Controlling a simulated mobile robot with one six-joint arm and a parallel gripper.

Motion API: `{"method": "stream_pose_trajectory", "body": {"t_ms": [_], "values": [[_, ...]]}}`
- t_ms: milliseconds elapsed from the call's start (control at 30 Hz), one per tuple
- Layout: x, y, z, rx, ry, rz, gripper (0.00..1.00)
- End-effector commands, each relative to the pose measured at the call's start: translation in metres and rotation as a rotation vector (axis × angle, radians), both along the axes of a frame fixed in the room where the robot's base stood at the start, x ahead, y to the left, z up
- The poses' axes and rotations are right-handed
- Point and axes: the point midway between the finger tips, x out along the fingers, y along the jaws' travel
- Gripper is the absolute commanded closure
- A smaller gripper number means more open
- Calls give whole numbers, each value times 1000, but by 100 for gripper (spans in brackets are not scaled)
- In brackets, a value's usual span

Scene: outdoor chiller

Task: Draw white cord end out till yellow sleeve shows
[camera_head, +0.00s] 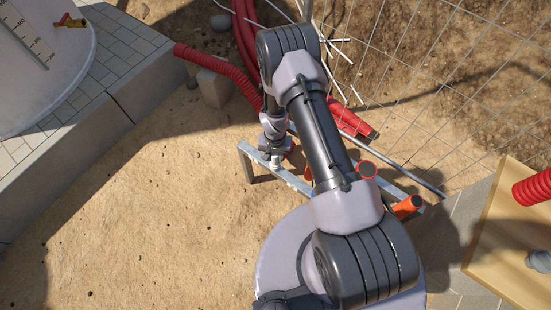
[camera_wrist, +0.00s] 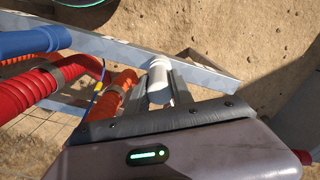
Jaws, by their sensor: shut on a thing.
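In the wrist view my gripper (camera_wrist: 160,78) is shut on a white cylindrical piece, which looks like the white cord end (camera_wrist: 158,82). The piece stands between the two grey fingers, beside the galvanised metal rail (camera_wrist: 205,75). I cannot make out a yellow sleeve on it. Its far end is hard to see against the rail. In the head view my gripper (camera_head: 272,155) is small, at the left part of the rail (camera_head: 295,180), and my arm hides much of what lies around it.
Blue (camera_wrist: 30,42), red corrugated (camera_wrist: 25,90) and orange corrugated (camera_wrist: 118,92) pipes lie left of my gripper. A thin blue cord (camera_wrist: 98,88) runs close by. A wire fence (camera_head: 420,80) stands behind the rail. Bare sand (camera_head: 150,220) lies open to the left.

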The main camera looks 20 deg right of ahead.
Motion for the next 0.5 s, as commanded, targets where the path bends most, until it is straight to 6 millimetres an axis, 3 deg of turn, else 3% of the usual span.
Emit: {"method": "stream_pose_trajectory", "body": {"t_ms": [500], "values": [[0,0,8,0,0,0,100]]}}
